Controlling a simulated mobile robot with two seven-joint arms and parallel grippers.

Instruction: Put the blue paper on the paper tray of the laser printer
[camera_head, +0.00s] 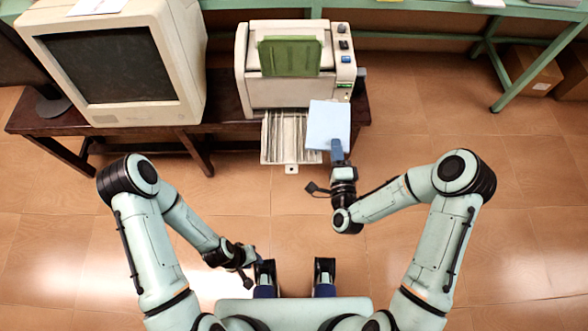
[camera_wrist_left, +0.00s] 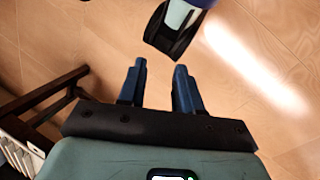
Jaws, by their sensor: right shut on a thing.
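The blue paper (camera_head: 328,122) is a pale blue sheet or stack, held out flat by my right gripper (camera_head: 337,152), which is shut on its near edge. It is at the right side of the printer's paper tray (camera_head: 283,140) and overlaps the tray's right part in the head view. I cannot tell whether it touches the tray. The laser printer (camera_head: 270,92) is cream with a green panel on top, and its white ribbed tray sticks out toward me. My left gripper (camera_head: 256,268) is low near my base. In the left wrist view its fingers (camera_wrist_left: 159,80) are apart and empty.
An old cream monitor (camera_head: 110,65) stands left of the printer on a dark wooden table (camera_head: 55,122). A green table (camera_head: 455,12) runs along the back, with a cardboard box (camera_head: 530,72) under it at right. The tiled floor before me is clear.

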